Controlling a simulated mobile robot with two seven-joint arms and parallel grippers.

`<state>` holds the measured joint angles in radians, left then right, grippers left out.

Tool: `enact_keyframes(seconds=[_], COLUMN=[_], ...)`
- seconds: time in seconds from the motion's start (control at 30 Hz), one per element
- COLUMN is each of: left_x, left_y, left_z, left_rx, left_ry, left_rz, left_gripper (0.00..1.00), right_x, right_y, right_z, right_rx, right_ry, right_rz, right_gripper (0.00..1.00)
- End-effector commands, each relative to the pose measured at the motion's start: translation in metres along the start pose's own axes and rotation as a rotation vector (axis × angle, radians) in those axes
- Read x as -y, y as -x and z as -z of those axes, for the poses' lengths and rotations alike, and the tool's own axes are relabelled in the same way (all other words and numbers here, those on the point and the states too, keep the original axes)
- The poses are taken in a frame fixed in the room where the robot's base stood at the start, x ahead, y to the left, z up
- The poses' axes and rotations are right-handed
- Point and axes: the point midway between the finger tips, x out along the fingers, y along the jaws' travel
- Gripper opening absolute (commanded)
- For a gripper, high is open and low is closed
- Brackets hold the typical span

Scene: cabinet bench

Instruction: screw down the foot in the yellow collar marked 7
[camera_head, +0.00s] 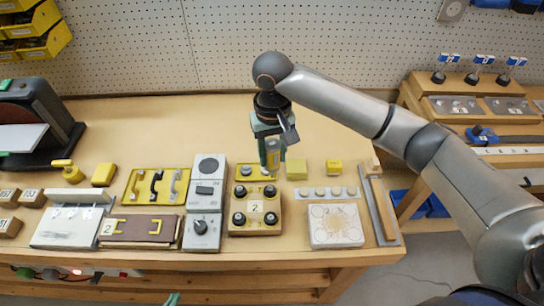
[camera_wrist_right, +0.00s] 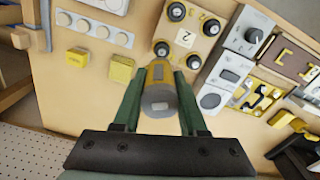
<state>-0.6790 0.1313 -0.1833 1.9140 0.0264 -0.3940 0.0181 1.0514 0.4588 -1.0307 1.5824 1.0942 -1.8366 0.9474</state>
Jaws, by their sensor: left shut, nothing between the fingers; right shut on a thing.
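My right gripper (camera_head: 270,134) points down over the bench, shut on a yellow-and-grey cylinder (camera_head: 273,157). The cylinder also shows between the green fingers in the right wrist view (camera_wrist_right: 158,98). Its lower end is over the right part of a small yellow plate (camera_head: 256,172); I cannot tell whether they touch. A grey round piece (camera_head: 246,170) is on that plate's left part. Just in front is a wooden block (camera_head: 266,221) marked 2, with several black feet or knobs. No 7 is readable. My left gripper (camera_head: 172,299) barely shows at the bottom edge, shut and empty.
Grey dial boxes (camera_head: 203,230) stand close left of the wooden block. A pale yellow block (camera_head: 297,170), a yellow block (camera_head: 334,167) and a white engraved plate (camera_head: 336,239) are to the right. The bench behind the plate is clear.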

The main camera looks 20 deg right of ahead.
Motion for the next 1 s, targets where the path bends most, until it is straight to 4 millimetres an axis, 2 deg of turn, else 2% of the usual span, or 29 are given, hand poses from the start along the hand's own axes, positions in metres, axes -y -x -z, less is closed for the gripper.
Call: enact_keyframes(seconds=[0.23, 0.7, 1.0], left_x=[0.0, 0.0, -0.001], left_y=[0.0, 0.0, 0.0], left_z=[0.0, 0.0, 0.0], left_rx=[0.0, 0.0, 0.0], left_ry=[0.0, 0.0, 0.0], left_rz=[0.0, -0.001, -0.001], left_gripper=[0.0, 0.0, 0.0], right_x=[-0.001, -0.001, -0.001], right_y=[-0.003, -0.043, -0.049], right_z=[0.003, 0.003, 0.003], right_rx=[0.0, 0.001, -0.002], right_ry=[0.0, -0.001, -0.001], right_rz=[0.0, 0.001, 0.001], right_gripper=[0.0, 0.0, 0.0])
